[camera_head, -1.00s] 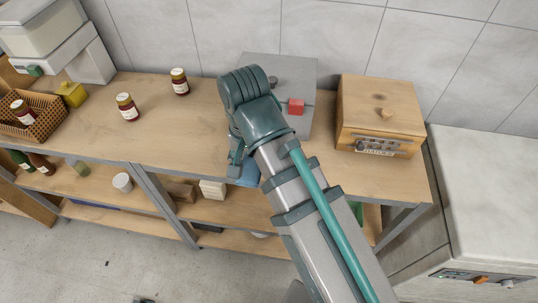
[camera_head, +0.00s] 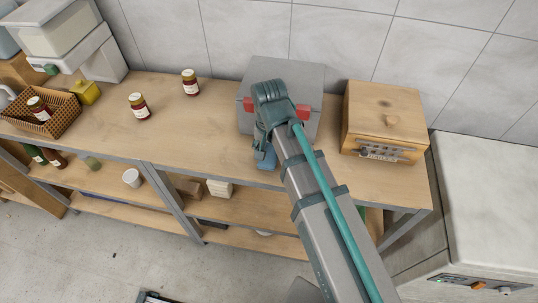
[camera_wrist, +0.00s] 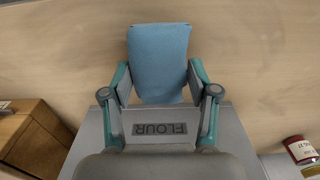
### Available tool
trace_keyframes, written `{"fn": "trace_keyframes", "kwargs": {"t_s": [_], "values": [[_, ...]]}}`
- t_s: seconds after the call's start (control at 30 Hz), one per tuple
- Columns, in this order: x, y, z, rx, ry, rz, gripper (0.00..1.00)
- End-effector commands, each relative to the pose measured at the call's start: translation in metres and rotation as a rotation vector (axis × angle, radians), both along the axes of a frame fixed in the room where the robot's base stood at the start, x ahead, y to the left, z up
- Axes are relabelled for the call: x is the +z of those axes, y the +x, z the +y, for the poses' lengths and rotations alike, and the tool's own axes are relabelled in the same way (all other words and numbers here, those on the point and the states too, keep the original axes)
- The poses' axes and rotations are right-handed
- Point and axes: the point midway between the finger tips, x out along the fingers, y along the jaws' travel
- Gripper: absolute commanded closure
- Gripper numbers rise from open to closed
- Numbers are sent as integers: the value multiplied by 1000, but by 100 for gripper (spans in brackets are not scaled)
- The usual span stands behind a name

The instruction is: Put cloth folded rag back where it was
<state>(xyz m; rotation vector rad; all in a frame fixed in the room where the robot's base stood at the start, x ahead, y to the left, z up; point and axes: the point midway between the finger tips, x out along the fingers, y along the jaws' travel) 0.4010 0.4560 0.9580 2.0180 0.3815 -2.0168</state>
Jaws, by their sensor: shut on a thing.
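The folded rag is a blue cloth (camera_wrist: 158,60). In the wrist view it sits between the two fingers of my gripper (camera_wrist: 159,85), which is shut on it. In the head view a bit of the blue rag (camera_head: 265,158) shows below my gripper (camera_head: 265,145), over the front part of the bench top, in front of the grey box. Whether the rag touches the bench top is hard to tell. My arm hides part of the grey box.
The grey box (camera_head: 292,72) with red latches carries a FLOUR label (camera_wrist: 160,129). A wooden box (camera_head: 384,112) stands to its right. Two jars, one of them here (camera_head: 138,107), and a basket (camera_head: 42,120) stand left. The bench top (camera_head: 195,125) between is clear.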

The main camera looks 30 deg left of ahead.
Motion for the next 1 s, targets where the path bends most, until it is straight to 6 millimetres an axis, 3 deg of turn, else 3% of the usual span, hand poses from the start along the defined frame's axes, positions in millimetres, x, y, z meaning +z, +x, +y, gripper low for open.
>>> {"fn": "trace_keyframes", "kwargs": {"t_s": [0.2, 0.63, 0.67, 0.7, 0.8, 1.0], "values": [[-23, -2, -1, 1, -1, 1, 73], [-29, -1, -1, 1, 0, 1, 73], [-28, -1, -1, 1, 0, 0, 36], [-28, -1, -1, 1, 0, 0, 29], [-28, -1, -1, 1, 0, 0, 16], [-28, -1, -1, 1, 0, 0, 16]]}}
